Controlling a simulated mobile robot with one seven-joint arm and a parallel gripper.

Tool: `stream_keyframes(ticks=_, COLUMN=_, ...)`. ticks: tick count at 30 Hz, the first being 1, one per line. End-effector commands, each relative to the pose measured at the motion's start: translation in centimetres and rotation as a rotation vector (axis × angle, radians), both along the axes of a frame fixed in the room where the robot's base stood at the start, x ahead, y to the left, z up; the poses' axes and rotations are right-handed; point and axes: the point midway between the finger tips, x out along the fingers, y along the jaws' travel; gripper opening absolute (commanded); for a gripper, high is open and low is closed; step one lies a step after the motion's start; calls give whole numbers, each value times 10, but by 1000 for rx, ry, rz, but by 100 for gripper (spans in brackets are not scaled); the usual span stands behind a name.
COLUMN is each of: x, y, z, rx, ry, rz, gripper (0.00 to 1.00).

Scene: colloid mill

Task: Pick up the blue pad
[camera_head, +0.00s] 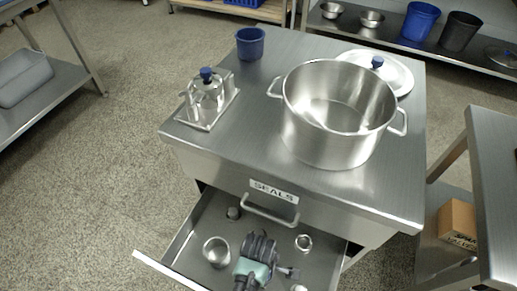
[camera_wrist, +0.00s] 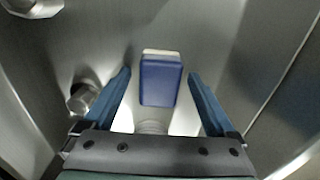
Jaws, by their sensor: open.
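The blue pad (camera_wrist: 160,84), a small block with a pale far end, lies in the drawer in the wrist view. My gripper (camera_wrist: 158,76) is open, with one blue finger on each side of the pad and a gap on both sides. It does not touch the pad as far as I can see. In the head view my gripper (camera_head: 260,245) is down in the open drawer (camera_head: 185,250) marked SEALS. The pad is hidden there behind my gripper and arm.
A metal cup (camera_head: 216,252), a small dark-topped metal part (camera_head: 233,213) and a metal ring (camera_head: 303,242) lie in the drawer around my gripper. Above stands the steel counter (camera_head: 235,125) with a large pot (camera_head: 335,140). The drawer walls and handle (camera_head: 270,212) are close.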

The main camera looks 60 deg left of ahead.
Motion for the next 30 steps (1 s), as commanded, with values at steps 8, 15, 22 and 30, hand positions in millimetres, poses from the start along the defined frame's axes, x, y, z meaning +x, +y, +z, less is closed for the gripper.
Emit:
stream_keyframes(ticks=8, x=0, y=0, z=1, rx=1, ry=-1, rz=0, gripper=70)
stream_keyframes(ticks=15, x=0, y=0, z=1, rx=1, ry=-1, rz=0, gripper=26)
stream_keyframes(ticks=22, x=0, y=0, z=1, rx=1, ry=-1, rz=0, gripper=0)
stream_keyframes(ticks=30, x=1, y=0, z=17, rx=2, ry=-3, rz=0, gripper=0)
